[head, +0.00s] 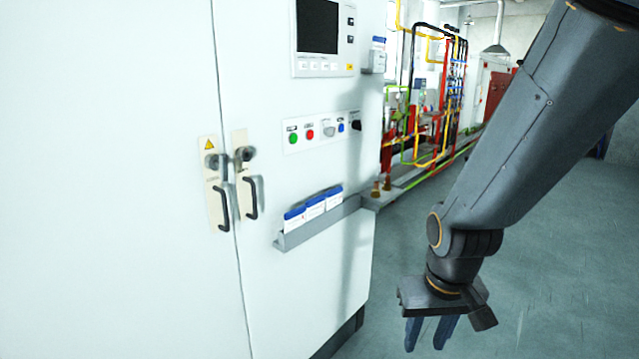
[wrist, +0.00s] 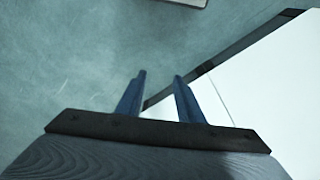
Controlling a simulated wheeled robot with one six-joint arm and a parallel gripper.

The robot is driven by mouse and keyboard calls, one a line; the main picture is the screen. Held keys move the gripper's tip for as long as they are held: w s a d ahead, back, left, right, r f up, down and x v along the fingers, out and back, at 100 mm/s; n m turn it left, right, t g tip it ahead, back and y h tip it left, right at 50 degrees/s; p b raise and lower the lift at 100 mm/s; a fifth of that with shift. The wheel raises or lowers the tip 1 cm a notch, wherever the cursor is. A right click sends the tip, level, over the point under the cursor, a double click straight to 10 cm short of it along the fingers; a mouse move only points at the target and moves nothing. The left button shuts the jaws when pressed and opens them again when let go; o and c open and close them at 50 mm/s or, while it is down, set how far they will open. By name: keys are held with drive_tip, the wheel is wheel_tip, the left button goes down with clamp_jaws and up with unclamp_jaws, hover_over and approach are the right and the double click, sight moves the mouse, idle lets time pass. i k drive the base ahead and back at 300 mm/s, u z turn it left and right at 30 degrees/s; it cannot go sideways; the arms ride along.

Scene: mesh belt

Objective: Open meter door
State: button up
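A tall white cabinet (head: 130,120) with two doors fills the left of the head view. Each door has a black handle, the left one (head: 221,208) and the right one (head: 251,198), on either side of the vertical seam. Keyed locks sit just above the handles. My gripper (head: 430,333) points down at the lower right, apart from the cabinet and well right of and below the handles. In the wrist view its two blue fingers (wrist: 160,77) are spread with nothing between them. The cabinet's white face (wrist: 270,80) shows at the right there; no handle is in that view.
The right door carries a screen (head: 318,27), a button panel (head: 322,131) and a protruding document tray (head: 318,224) with booklets. Coloured pipes (head: 430,100) stand behind at the right. Open grey-green floor (head: 570,250) lies around my gripper.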

sight(117, 240)
drive_tip(key=u, duration=1.95)
